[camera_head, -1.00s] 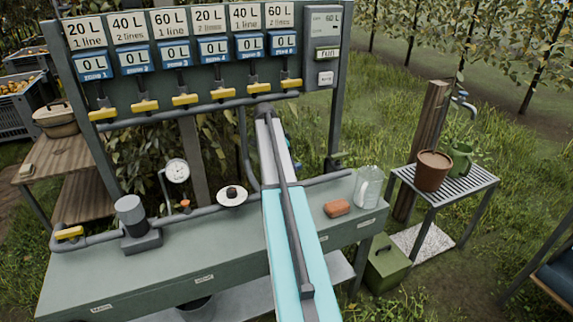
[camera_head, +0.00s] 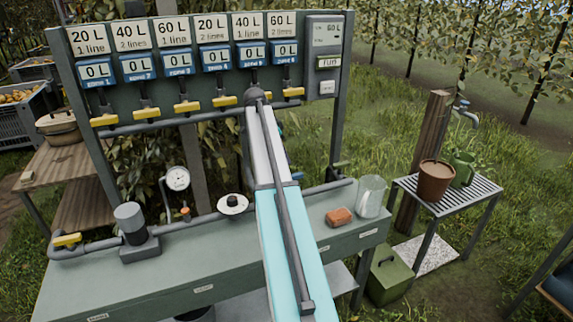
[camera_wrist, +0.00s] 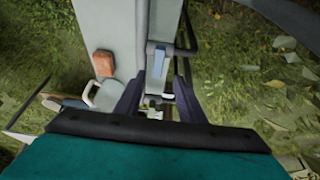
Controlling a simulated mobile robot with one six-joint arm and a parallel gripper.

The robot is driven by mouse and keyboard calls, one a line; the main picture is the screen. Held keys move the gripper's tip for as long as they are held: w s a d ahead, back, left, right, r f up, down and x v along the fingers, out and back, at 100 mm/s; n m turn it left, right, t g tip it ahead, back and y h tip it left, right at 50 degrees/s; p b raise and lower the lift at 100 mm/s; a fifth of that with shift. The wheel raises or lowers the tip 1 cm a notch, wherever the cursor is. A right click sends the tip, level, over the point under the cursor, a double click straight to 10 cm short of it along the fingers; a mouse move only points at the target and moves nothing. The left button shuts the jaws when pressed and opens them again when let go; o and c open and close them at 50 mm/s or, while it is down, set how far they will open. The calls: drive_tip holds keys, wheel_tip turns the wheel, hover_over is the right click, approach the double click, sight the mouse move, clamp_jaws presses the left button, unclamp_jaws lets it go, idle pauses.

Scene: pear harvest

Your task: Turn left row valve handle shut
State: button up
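Several yellow valve handles hang in a row under the zone displays; the leftmost is the handle at the row's left end (camera_head: 104,120). Another yellow handle (camera_head: 67,240) sits on the bench pipe at far left. I cannot tell which is the left row valve, as the bench labels are too small to read. My arm reaches over the bench and hides its middle; my gripper is hidden behind it in the head view. In the wrist view my gripper (camera_wrist: 160,80) has its two dark fingers apart. A small blue-grey part (camera_wrist: 158,57) shows just beyond them; I cannot tell whether it is a handle.
The bench (camera_head: 110,282) carries a pump (camera_head: 131,222), a gauge (camera_head: 178,178), a brick (camera_head: 339,217) and a glass jug (camera_head: 370,196). The brick and jug lie left of my fingers in the wrist view. A slatted stand (camera_head: 475,196) stands at right, with grass around.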

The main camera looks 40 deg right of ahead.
drive_tip(key=shift+v, duration=2.35)
drive_tip(key=shift+w+f, duration=0.1)
